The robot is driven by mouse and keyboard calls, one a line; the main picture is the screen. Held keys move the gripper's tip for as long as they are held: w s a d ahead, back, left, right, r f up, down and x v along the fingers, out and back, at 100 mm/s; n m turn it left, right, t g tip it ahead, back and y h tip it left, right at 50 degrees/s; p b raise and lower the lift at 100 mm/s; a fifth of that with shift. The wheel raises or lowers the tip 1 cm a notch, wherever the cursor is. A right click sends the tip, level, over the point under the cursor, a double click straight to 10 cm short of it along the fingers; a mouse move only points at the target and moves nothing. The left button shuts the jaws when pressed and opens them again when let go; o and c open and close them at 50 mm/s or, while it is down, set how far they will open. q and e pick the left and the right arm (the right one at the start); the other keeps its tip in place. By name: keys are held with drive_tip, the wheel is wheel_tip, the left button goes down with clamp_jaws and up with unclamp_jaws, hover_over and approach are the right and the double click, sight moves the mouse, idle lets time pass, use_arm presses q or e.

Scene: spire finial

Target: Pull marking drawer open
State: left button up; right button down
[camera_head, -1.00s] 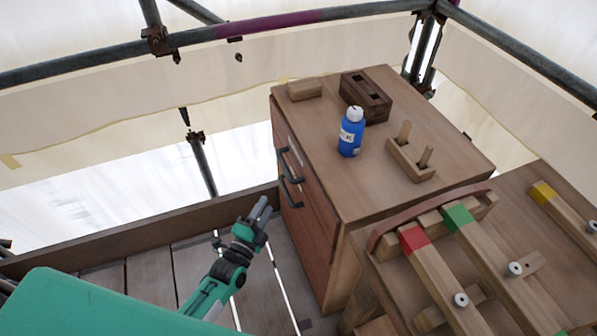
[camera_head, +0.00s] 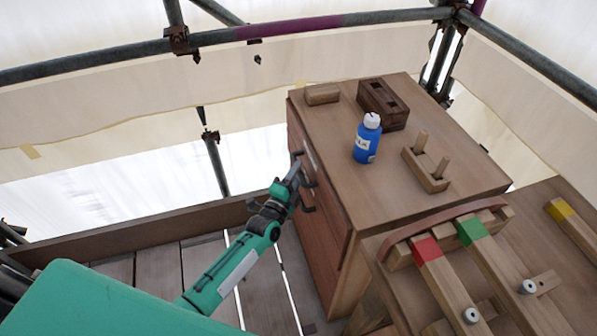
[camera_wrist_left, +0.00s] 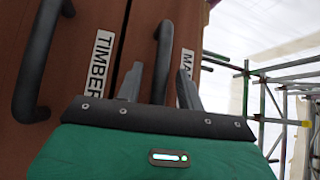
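The brown cabinet (camera_head: 330,225) has two dark bar handles on its left-hand front. In the left wrist view, the marking drawer front (camera_wrist_left: 180,20) shows a partly hidden label starting "MA" (camera_wrist_left: 184,88), with its black handle (camera_wrist_left: 163,55) beside it. The drawer looks closed. My left gripper (camera_head: 296,172) is at the cabinet front by the handles. In the left wrist view its two fingers (camera_wrist_left: 158,88) are apart, with the marking handle in the gap between them; contact cannot be told. My right gripper is not in view.
The timber drawer (camera_wrist_left: 75,100) with its own handle (camera_wrist_left: 38,60) adjoins the marking drawer. A blue bottle (camera_head: 366,142), a dark block (camera_head: 383,104) and a pegged wooden holder (camera_head: 426,168) stand on the cabinet top. A workbench (camera_head: 560,240) with coloured-end timbers stands at right.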

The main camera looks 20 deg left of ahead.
use_arm(q)
drive_tip(key=shift+w+d+r, duration=0.1)
drive_tip(key=shift+w, duration=0.45)
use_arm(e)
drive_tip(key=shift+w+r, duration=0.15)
use_arm(q)
clamp_jaws()
